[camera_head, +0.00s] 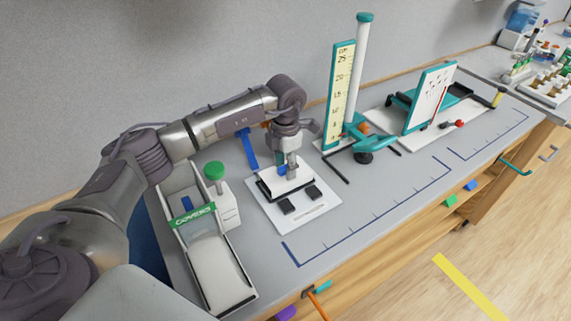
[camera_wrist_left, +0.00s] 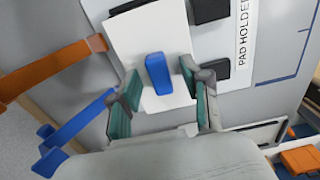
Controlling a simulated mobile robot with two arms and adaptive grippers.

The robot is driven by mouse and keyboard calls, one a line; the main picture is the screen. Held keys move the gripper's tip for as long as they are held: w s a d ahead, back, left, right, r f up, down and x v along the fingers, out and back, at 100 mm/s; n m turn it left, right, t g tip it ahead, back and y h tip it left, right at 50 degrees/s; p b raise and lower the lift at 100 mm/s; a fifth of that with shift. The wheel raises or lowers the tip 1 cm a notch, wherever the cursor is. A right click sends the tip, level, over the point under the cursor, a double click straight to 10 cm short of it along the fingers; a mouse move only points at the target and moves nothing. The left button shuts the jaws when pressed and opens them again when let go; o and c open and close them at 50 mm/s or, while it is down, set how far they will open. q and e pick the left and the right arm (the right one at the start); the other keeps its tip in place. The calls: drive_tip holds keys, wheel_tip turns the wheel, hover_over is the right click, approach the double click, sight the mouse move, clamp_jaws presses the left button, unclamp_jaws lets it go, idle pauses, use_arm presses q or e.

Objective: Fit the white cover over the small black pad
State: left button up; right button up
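The white cover (camera_head: 294,179) lies at the back of the white pad-holder board (camera_head: 318,211), with black showing along its edges. Whether it sits flat is not clear. Its blue handle (camera_wrist_left: 158,74) stands up from the middle. Two small black pads, a left one (camera_head: 286,206) and a right one (camera_head: 314,193), lie uncovered in front of it. They also show in the left wrist view, one of them (camera_wrist_left: 215,69) beside the cover (camera_wrist_left: 150,35). My left gripper (camera_wrist_left: 160,74) is open, its teal-padded fingers on either side of the handle, with gaps showing. My right gripper is not in view.
A white bin (camera_head: 222,275) labelled "COVERS" and a green-capped bottle (camera_head: 224,200) stand left of the board. A teal stand with a ruler (camera_head: 341,95) is behind right. The grey bench front (camera_head: 375,205) is clear except for blue markings.

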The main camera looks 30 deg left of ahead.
use_arm(q)
wheel_tip(320, 180, up, 12)
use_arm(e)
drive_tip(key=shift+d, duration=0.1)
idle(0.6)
